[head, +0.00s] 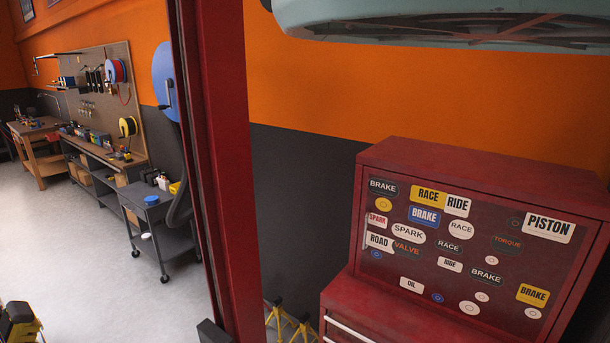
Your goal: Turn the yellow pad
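No yellow pad can be made out for certain. A black and yellow object (20,322) is cut off at the bottom left corner, and I cannot tell whether it is the pad. Yellow stand legs (285,322) show low down beside the foot of a red post. My gripper is not in view.
The red lift post (222,170) stands upright left of centre. A red tool cabinet (460,250) with stickers is at the right. A pale blue vehicle underside (440,20) hangs overhead. A grey cart (160,225) and workbenches stand at the left, with clear floor (90,265) before them.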

